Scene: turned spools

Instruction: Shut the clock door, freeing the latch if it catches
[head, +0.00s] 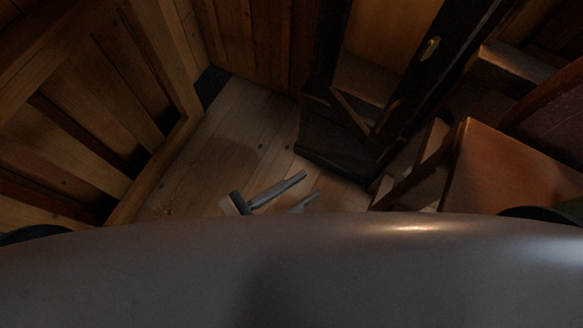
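The clock (334,142) is a tall dark wooden case standing on the floor at the upper right of centre. Its dark front stile (412,78) carries a small brass plate (430,48). Lighter wood shows between the dark uprights. I cannot tell from this angle how far the door stands open, and no latch can be made out clearly. My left gripper (310,184) is low in front of the clock's base, its two grey fingers spread apart with nothing between them. It is apart from the clock in the picture. My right gripper is not in view.
An orange-brown wooden seat or stool (515,170) stands close to the right of the clock. A slatted wooden panel (95,130) lines the left side. Bare plank floor (225,140) lies between them. My own pale body fills the bottom.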

